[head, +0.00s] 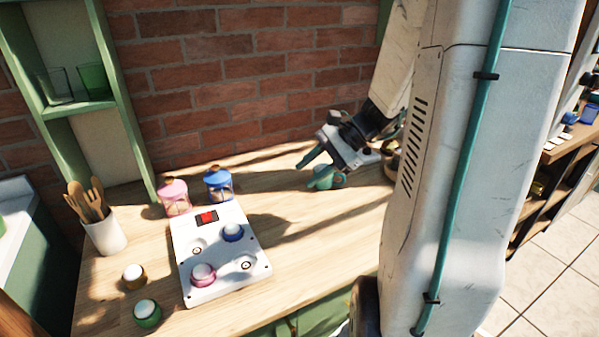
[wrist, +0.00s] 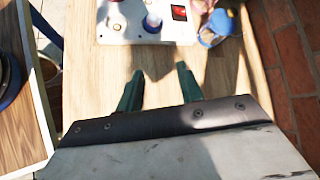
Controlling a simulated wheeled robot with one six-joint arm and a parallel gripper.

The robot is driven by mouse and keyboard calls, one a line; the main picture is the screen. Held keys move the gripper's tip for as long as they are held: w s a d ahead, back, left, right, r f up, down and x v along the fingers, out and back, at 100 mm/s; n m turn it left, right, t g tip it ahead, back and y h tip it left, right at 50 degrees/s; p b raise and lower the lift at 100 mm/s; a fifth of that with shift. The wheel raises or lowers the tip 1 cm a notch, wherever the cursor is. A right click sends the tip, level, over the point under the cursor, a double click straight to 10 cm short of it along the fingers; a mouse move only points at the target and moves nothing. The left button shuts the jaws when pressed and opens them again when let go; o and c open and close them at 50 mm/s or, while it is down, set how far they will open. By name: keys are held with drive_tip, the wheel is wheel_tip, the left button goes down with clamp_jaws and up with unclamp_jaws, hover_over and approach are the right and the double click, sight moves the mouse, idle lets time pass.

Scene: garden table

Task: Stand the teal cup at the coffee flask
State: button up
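My gripper (head: 310,174) is low over the back right part of the wooden table, its fingers pointing left. In the wrist view its two dark teal fingers (wrist: 158,84) are spread apart, with only bare table and shadow between them. A small rounded teal shape (head: 328,178) shows right at the gripper in the head view. It may be the teal cup, partly hidden by the gripper, but I cannot tell it surely from a finger. I cannot make out a coffee flask in either view.
A white panel (head: 232,270) with a red display and several round knobs or lids lies left of my gripper. Behind it stand a pink jar (head: 174,198) and a blue jar (head: 218,185). A utensil pot (head: 105,236) is far left. A brick wall (head: 240,100) bounds the back.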

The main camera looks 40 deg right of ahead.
drive_tip(key=d+f+m+t, duration=0.4)
drive_tip(key=d+m, duration=0.2)
drive_tip(key=d, duration=0.5)
drive_tip(key=m+t+h, duration=0.3)
drive_tip(key=m, duration=0.3)
approach(329, 178)
drive_tip(key=d, duration=0.1)
drive_tip(key=s+d, duration=0.1)
drive_tip(key=d, duration=0.1)
drive_tip(key=shift+s+f, duration=0.2)
drive_tip(key=shift+f, duration=0.2)
drive_tip(key=shift+w+f+h, duration=0.15)
drive_tip(key=shift+w+h, duration=0.1)
drive_tip(key=shift+h, duration=0.05)
drive_tip(key=x, duration=0.7)
drive_tip(key=shift+w, duration=0.15)
clamp_jaws()
drive_tip(key=shift+r, duration=0.2)
